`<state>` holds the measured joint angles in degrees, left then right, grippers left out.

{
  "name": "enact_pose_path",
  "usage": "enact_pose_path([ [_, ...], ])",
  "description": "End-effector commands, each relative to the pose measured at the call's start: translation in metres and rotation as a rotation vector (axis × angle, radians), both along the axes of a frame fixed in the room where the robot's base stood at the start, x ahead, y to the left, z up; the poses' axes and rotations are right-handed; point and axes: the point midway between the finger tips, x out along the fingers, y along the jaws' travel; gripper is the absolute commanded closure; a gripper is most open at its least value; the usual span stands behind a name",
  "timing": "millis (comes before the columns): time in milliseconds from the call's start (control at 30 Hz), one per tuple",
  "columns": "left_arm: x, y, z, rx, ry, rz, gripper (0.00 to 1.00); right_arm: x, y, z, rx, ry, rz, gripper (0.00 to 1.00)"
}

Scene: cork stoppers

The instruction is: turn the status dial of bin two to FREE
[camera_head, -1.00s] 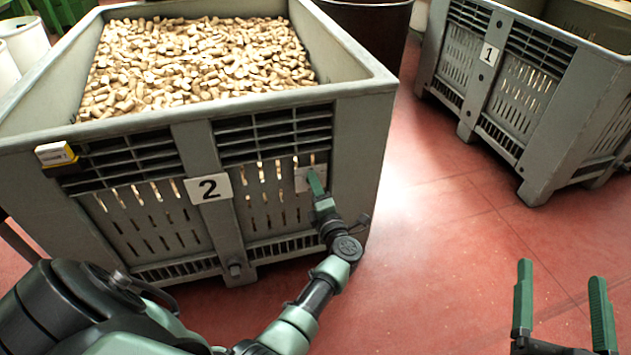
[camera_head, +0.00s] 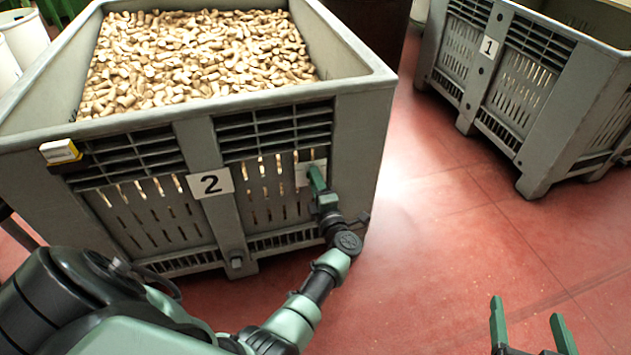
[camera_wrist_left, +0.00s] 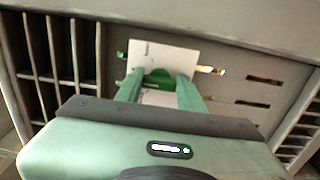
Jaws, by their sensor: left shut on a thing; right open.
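Bin two (camera_head: 355,115) is a large grey slatted crate full of cork stoppers, with a white "2" label (camera_head: 210,183) on its front. A white plate (camera_head: 306,172) is on the front, right of the label. My left gripper (camera_head: 316,178) is at this plate. In the left wrist view its green fingers (camera_wrist_left: 160,88) are shut on a green dial (camera_wrist_left: 158,76) in front of the white plate (camera_wrist_left: 165,54). The fingers hide part of the dial, and I cannot read its setting. My right gripper (camera_head: 528,325) is open and empty over the red floor.
Bin one (camera_head: 540,150) stands at the upper right with a "1" label (camera_head: 489,46). A small yellow and white box (camera_head: 60,152) is on bin two's front left. A dark drum (camera_head: 375,30) stands behind bin two. Red floor (camera_head: 440,250) is clear between the bins.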

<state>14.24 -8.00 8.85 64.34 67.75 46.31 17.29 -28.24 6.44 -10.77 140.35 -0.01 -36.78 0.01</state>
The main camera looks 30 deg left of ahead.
Motion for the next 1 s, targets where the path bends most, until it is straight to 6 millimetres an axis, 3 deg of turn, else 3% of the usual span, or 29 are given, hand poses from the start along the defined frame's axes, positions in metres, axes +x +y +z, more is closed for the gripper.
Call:
enact_pose_path([
  [33,-0.001,-0.001,-0.002,-0.003,0.003,0.0,1.0,0.0,0.0,0.0,0.0,0.0,0.0,0.21],
  [67,-0.001,-0.001,-0.002,-0.003,0.003,0.0,0.56,0.0,0.0,0.0,0.0,0.0,0.0,0.21],
  [133,-0.001,-0.001,-0.002,-0.003,0.003,0.0,0.4,0.0,0.0,0.0,0.0,-0.001,0.0,0.21],
  [567,0.0,0.0,-0.003,-0.032,-0.039,-0.001,0.4,0.0,0.0,-0.008,0.0,-0.001,0.001,0.21],
  [1000,-0.001,0.001,-0.006,-0.384,-0.454,-0.002,0.4,0.0,0.0,-0.077,0.0,-0.001,0.001,0.21],
])
